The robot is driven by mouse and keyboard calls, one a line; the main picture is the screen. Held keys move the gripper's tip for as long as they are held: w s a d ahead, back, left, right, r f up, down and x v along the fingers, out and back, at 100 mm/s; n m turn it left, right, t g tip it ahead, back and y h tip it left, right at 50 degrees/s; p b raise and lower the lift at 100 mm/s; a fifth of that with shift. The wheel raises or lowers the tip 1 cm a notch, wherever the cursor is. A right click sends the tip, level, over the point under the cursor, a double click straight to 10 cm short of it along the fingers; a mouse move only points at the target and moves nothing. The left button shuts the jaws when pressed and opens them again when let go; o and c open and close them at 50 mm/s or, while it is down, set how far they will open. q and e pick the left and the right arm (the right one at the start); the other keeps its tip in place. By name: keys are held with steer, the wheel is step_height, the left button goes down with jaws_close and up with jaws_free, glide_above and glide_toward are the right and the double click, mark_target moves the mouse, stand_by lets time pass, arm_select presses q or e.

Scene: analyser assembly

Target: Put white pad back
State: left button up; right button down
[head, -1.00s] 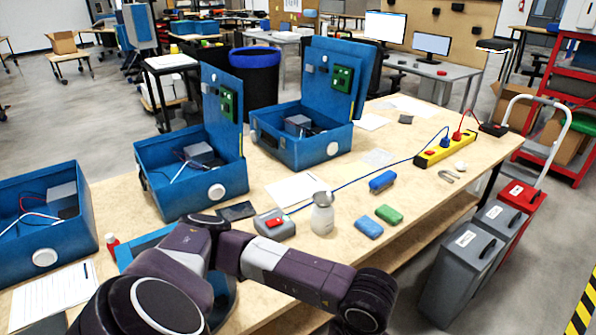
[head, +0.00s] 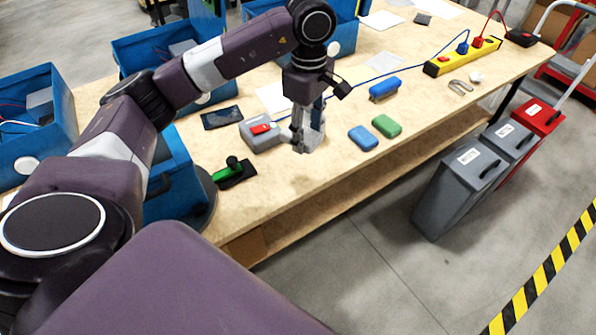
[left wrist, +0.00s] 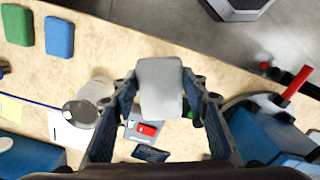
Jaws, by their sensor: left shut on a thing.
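My left gripper (head: 310,138) is over the front part of the wooden table. In the left wrist view it is shut on the white pad (left wrist: 160,88), a light grey-white block held between the two fingers (left wrist: 160,98). In the head view the pad is hard to tell from the fingers and the pale bottle near them. A blue pad (head: 363,138) and a green pad (head: 387,126) lie side by side to the right of the gripper. They also show at the upper left of the left wrist view. My right gripper is not in view.
A grey box with a red button (head: 262,132) stands left of the gripper. The bottle (left wrist: 95,92) stands close beside the gripper. Bare table surrounds the pads.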

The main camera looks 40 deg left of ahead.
arm_select(q)
steer(key=r+n, duration=0.1)
steer(key=w+a+r+n, duration=0.1)
steer(key=r, duration=0.1)
steer(key=w+r+n, duration=0.1)
steer(key=r+n, duration=0.1)
steer(key=shift+a, duration=0.35)
steer(key=shift+n, duration=0.3)
steer(key=p, duration=0.1)
glide_above(304, 175)
step_height(304, 175, down, 15)
steer(key=shift+f, duration=0.1)
step_height(304, 175, down, 4)
steer(key=shift+f+p, duration=0.2)
steer(key=shift+p, duration=0.1)
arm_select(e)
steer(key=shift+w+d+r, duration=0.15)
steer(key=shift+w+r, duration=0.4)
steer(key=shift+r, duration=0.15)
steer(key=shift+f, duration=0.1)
arm_select(q)
steer(key=shift+f, duration=0.2)
steer(key=o, duration=1.1)
steer(key=shift+r, duration=0.1)
